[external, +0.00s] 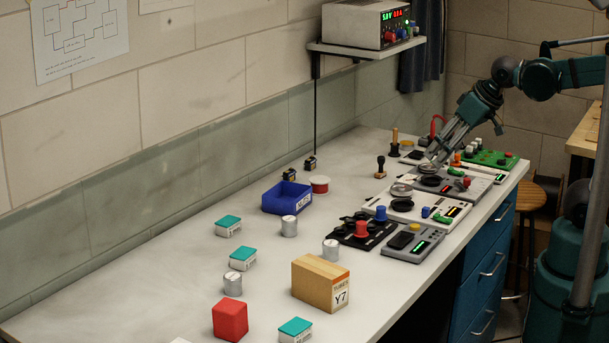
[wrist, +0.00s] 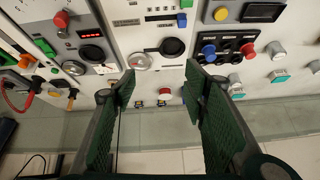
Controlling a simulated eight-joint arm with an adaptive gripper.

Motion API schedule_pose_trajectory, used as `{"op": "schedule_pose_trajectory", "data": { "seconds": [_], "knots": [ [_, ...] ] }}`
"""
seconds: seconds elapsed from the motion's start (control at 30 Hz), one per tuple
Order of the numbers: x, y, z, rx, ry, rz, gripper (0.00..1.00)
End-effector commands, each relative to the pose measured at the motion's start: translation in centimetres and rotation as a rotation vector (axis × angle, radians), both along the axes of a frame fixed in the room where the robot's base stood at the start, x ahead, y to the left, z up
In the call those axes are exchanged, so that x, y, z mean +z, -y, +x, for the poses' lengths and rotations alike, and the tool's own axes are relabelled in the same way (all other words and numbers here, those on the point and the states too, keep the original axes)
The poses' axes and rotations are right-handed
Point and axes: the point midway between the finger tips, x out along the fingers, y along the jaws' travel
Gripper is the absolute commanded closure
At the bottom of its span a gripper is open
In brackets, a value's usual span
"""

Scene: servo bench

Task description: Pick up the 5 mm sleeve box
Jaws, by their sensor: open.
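Three small white boxes with teal lids stand on the bench in the external view: one near the blue bin (external: 228,226), one in the middle (external: 243,258) and one at the front (external: 295,331). Their label print is too small to read, so I cannot tell which is the 5 mm sleeve box. In the wrist view, teal-lidded boxes show at the right (wrist: 279,76). My gripper (external: 434,155) is over the far devices, well away from these boxes. In the wrist view my gripper (wrist: 160,86) is open, with nothing between its fingers.
A blue bin (external: 287,197), a red spool (external: 320,185), metal cylinders (external: 289,226), a tan box (external: 320,284) and a red block (external: 230,319) share the bench. Panels with knobs (external: 403,204) line the right edge. A shelf with a power supply (external: 366,25) hangs above.

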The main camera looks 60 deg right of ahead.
Motion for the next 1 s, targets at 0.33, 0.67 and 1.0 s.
{"op": "schedule_pose_trajectory", "data": {
  "seconds": [0.33,0.67,1.0],
  "knots": [
    [3.2,-3.1,4.5,-0.11,-0.068,0.103,0.56],
    [5.2,-6.6,8.9,-0.226,-0.136,0.188,0.56],
    [6.4,-10.8,13.3,-0.351,-0.207,0.261,0.56]
  ]
}}
